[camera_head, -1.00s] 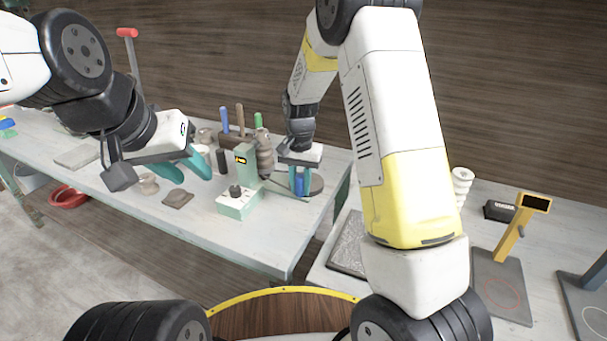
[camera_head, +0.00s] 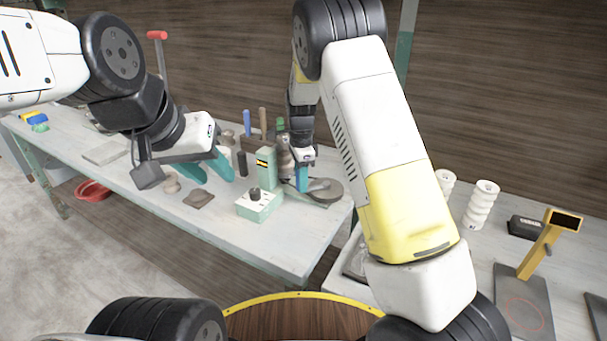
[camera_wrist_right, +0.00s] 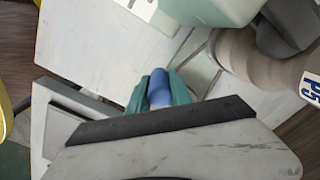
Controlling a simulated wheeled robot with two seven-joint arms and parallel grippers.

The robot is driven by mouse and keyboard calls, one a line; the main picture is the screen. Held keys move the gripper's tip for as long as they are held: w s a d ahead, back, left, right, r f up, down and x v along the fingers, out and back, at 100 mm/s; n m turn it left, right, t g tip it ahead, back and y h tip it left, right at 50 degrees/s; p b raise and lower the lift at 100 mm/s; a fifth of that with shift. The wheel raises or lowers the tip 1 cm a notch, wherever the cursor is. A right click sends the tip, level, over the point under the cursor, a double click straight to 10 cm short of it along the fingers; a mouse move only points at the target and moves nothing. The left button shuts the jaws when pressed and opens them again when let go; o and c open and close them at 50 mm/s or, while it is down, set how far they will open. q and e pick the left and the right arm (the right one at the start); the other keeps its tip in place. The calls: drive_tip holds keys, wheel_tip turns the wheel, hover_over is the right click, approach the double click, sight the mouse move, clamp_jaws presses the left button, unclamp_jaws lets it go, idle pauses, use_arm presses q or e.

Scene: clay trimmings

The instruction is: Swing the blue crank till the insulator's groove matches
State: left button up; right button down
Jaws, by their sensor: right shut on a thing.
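The blue crank handle (camera_wrist_right: 158,88) stands between the teal fingers of my right gripper (camera_wrist_right: 162,90) in the right wrist view. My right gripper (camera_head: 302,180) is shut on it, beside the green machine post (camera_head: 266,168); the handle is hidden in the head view. A grey-brown ribbed insulator (camera_head: 285,160) stands behind the post, partly covered by my right wrist. What seems to be its rounded body (camera_wrist_right: 245,58) shows close up in the wrist view. I cannot tell whether its groove matches. My left gripper (camera_head: 207,172) is open and empty above the bench.
A green control box (camera_head: 257,207) with a black knob stands before the post. A grey disc (camera_head: 327,191) lies to the right. Tool handles (camera_head: 247,122) stand behind. White insulators (camera_head: 482,205) and a yellow gauge stand (camera_head: 540,250) are on the right table. The bench front is mostly clear.

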drive_tip(key=shift+w+a+m, duration=0.15)
drive_tip(key=shift+w+m, duration=0.35)
drive_tip(key=shift+m, duration=0.2)
drive_tip(key=shift+w, duration=0.5)
drive_tip(key=c, duration=1.2)
unclamp_jaws()
drive_tip(key=shift+o, duration=0.2)
wheel_tip(320, 180, up, 8)
drive_tip(key=shift+f, duration=0.1)
